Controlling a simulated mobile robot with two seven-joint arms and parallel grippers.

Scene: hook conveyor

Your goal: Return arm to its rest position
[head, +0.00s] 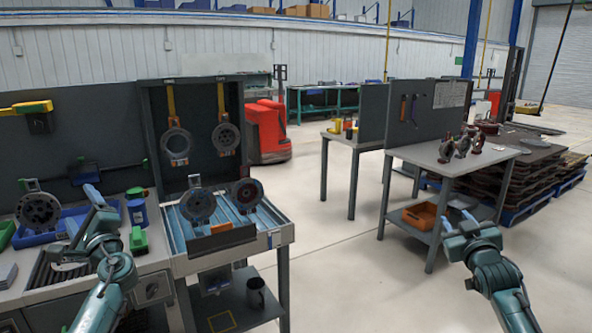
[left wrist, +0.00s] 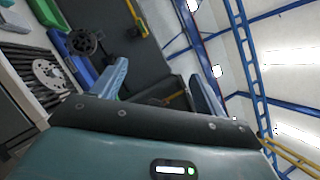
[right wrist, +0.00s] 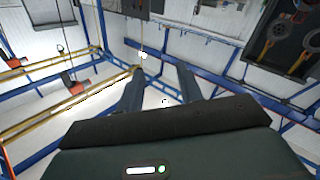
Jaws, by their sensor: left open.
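My left gripper (head: 92,203) is raised over the left workbench, open, with nothing between its fingers. In the left wrist view its two blue fingers (left wrist: 160,85) stand wide apart. My right gripper (head: 458,226) is out in front of the right-hand table, apart from it. In the right wrist view its fingers (right wrist: 160,82) are spread with only background between them.
Ring-shaped parts (head: 175,146) hang from yellow hooks in a dark frame (head: 194,88). Two round parts (head: 198,204) stand on the blue conveyor. The left bench (head: 150,262) holds a blue tray and bins. The right table (head: 440,158) carries metal parts. Floor between is clear.

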